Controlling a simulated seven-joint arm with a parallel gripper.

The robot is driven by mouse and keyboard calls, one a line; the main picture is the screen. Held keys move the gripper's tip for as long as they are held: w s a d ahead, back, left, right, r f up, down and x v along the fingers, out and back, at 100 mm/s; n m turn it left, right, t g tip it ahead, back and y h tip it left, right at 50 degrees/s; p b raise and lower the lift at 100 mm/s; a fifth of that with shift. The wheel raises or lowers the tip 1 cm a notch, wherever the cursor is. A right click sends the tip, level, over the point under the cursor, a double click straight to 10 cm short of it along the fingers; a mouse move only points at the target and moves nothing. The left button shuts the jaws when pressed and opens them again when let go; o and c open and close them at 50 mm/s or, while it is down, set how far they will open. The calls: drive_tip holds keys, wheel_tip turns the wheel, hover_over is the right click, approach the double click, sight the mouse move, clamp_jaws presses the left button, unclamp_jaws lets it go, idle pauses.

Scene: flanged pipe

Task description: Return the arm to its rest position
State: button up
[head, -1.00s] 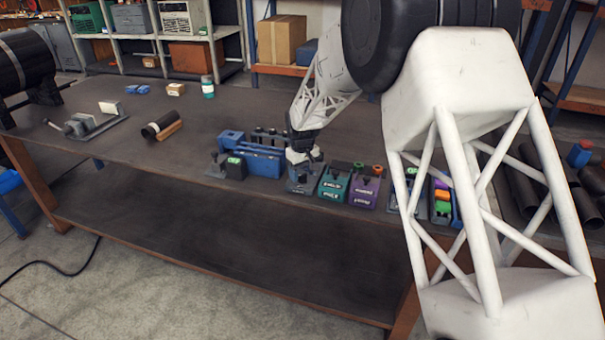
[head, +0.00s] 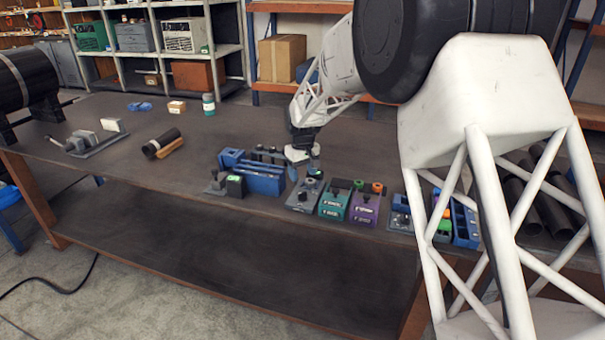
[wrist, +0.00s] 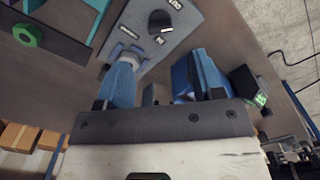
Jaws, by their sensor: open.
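My gripper (head: 305,162) is above the front of the workbench (head: 190,195), over a grey box with a dark knob (head: 304,196). In the wrist view my gripper (wrist: 158,82) has its two blue fingers spread apart, with nothing seen between them. The grey box with its knob (wrist: 165,22) shows beyond the fingers there. A visible gap lies between the fingertips and the box in the head view. My white lattice arm fills the right of the head view and hides part of the bench.
A teal box (head: 334,203) and a purple box (head: 365,210) stand right of the grey box. A blue holder (head: 262,180) stands left. A black pipe piece (head: 160,142), a grey fixture (head: 95,140) and a bottle (head: 208,104) are farther left. The bench's middle is mostly clear.

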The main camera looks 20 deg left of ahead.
drive_tip(key=s+d+r+m, duration=0.2)
drive_tip(key=s+d+r, duration=0.4)
drive_tip(key=d, duration=0.4)
drive_tip(key=s+d+r+m+t, duration=0.1)
drive_tip(key=s+d+r, duration=0.45)
drive_tip(key=d, duration=0.45)
drive_tip(key=s+d+r+m, duration=0.2)
drive_tip(key=s+d+r, duration=0.4)
drive_tip(key=d, duration=0.4)
drive_tip(key=s+d+f+m, duration=0.1)
drive_tip(key=s+d, duration=0.4)
drive_tip(key=s, duration=0.4)
drive_tip(key=s+d+f+m+t, duration=0.1)
drive_tip(key=s+d+m, duration=0.1)
drive_tip(key=s+d, duration=0.4)
drive_tip(key=s+d+f+m, duration=0.1)
drive_tip(key=s+d, duration=0.4)
drive_tip(key=s, duration=0.9)
drive_tip(key=shift+s+d+m+t, duration=0.2)
drive_tip(key=shift+s+m+t, duration=0.1)
drive_tip(key=shift+m, duration=0.3)
drive_tip(key=shift+f, duration=0.1)
